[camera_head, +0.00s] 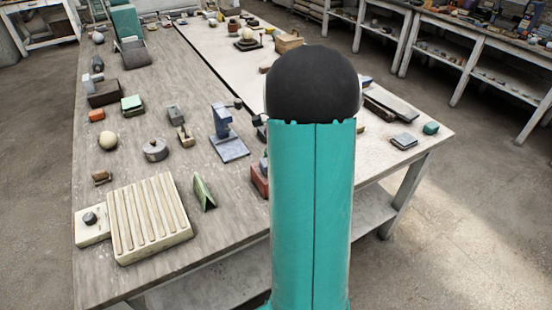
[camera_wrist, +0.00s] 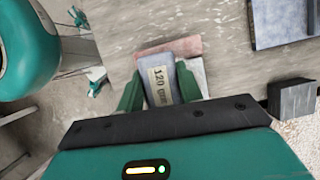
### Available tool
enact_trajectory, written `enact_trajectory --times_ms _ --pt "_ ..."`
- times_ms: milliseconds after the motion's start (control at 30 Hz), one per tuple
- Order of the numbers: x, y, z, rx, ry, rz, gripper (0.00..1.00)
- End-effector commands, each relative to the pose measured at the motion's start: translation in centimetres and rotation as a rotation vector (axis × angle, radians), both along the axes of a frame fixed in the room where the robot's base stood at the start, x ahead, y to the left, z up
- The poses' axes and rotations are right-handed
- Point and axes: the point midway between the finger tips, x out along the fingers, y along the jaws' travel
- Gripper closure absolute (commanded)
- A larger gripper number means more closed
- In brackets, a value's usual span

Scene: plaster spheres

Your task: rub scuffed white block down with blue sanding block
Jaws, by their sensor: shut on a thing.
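My gripper (camera_wrist: 159,90) is shut on the blue sanding block (camera_wrist: 160,82) in the wrist view. The block is grey-blue, with a pale "120" label facing the camera and a green finger on each side. A dull red block (camera_wrist: 170,48) lies just beyond and under it; I cannot tell whether they touch. A pale surface (camera_wrist: 200,76) shows beside the right finger; I cannot tell whether it is the scuffed white block. In the head view my arm hides the gripper. The red block (camera_head: 259,182) shows at the arm's left edge, with something bluish above it.
A blue-grey stand (camera_head: 226,132) is left of my arm; its base plate (camera_wrist: 282,22) shows at the wrist view's top right. A dark grey block (camera_wrist: 292,98) lies right of the gripper. A cream ribbed board (camera_head: 150,218) and green wedge (camera_head: 203,192) lie at front left.

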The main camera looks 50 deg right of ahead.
Motion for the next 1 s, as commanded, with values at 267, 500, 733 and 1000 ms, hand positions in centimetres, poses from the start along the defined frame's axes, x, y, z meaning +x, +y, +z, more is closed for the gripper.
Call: enact_trajectory --times_ms 267,500,733,1000 --pt "0.1 0.6 -0.2 0.003 0.002 0.0 0.9" --pt "-0.5 -0.9 -0.1 0.002 0.003 -0.002 0.9" --pt "-0.7 -1.6 0.0 0.001 0.002 -0.001 0.9" --pt "-1.3 -3.1 0.1 0.002 0.002 -0.001 0.9"
